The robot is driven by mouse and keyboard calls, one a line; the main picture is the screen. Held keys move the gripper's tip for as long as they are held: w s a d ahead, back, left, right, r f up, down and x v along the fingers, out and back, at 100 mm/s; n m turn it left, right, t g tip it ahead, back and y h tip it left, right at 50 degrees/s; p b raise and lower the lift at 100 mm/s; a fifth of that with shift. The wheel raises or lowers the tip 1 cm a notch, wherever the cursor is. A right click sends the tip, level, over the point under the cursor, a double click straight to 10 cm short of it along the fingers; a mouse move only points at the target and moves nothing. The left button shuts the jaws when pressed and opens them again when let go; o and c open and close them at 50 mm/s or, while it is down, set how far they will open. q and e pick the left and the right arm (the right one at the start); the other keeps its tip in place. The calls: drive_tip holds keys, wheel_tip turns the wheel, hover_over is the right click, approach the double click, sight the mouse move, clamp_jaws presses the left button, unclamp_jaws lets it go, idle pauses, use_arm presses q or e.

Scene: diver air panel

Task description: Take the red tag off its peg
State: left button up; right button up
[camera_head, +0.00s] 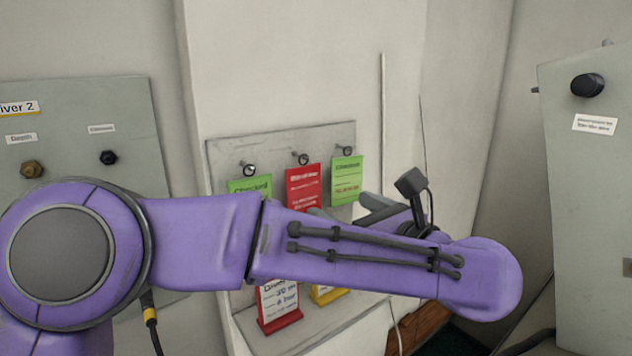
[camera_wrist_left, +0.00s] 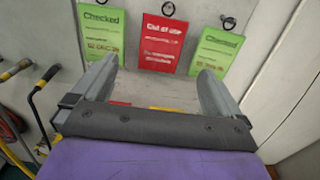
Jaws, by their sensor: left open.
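The red tag (camera_head: 304,186) hangs from a small peg with a ring (camera_head: 301,158) on a grey board, between two green tags. In the left wrist view the red tag (camera_wrist_left: 163,43) hangs flat and upright, with white print and its ring (camera_wrist_left: 168,8) above. My left gripper (camera_head: 340,204) is below and in front of the tags, partly hidden by my forearm. In the left wrist view the gripper (camera_wrist_left: 157,72) is open and empty. Its fingers point at the board, one on each side of the red tag, apart from it. My right gripper is not in view.
One green tag (camera_head: 250,186) hangs left of the red one and another green tag (camera_head: 346,180) hangs right. A red-edged white tag (camera_head: 279,308) and a yellow-edged tag (camera_head: 328,295) are below, by a ledge. A grey panel (camera_head: 592,200) stands at the right.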

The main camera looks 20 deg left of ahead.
sight(304, 180)
use_arm(q)
drive_tip(key=p+x, duration=0.2)
drive_tip(key=x, duration=0.1)
drive_tip(key=r+p+x, duration=0.1)
drive_tip(key=p+x, duration=0.1)
drive_tip(key=x, duration=0.2)
drive_tip(key=p+x, duration=0.2)
drive_tip(key=x, duration=0.1)
drive_tip(key=shift+w+r, duration=0.15)
drive_tip(key=shift+w, duration=0.1)
drive_tip(key=shift+a, duration=0.25)
drive_tip(key=shift+w+d, duration=0.1)
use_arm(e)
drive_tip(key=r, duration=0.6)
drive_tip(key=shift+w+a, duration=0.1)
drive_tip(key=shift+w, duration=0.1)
use_arm(q)
drive_tip(key=shift+d, duration=0.1)
drive_tip(key=c, duration=0.9)
